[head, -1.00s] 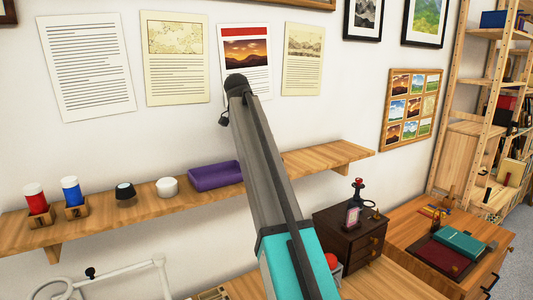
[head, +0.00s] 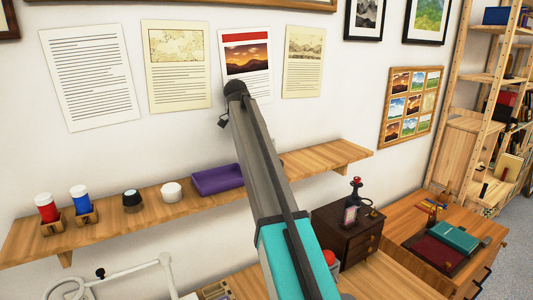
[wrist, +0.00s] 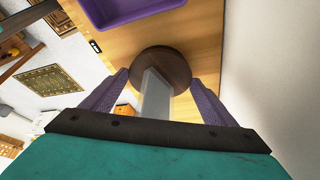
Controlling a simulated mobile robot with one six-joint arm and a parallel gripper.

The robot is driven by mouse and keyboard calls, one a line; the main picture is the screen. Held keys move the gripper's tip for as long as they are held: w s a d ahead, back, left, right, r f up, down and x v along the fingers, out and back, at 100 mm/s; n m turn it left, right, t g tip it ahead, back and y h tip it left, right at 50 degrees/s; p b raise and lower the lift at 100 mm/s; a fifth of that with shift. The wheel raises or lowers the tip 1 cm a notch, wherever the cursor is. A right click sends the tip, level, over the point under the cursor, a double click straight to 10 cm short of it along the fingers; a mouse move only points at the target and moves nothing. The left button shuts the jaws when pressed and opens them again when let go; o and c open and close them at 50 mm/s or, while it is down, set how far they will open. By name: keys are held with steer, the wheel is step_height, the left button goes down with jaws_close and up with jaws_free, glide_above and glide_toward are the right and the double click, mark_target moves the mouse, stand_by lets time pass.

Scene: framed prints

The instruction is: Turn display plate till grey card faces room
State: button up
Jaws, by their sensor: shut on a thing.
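In the wrist view, a round dark brown display plate (wrist: 176,63) sits on the wooden shelf. A grey card (wrist: 156,97) shows at its middle, reaching toward my gripper; I cannot tell which way its face points. My gripper (wrist: 159,80) has its two purple fingers at opposite sides of the plate's rim, shut on it. In the head view, my arm hides the plate, the card and the gripper's fingers.
The white wall (wrist: 275,80) is close on the wrist view's right.

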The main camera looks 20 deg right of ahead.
stand_by(0.4)
steer(key=o, duration=1.1)
steer(key=shift+c, duration=0.2)
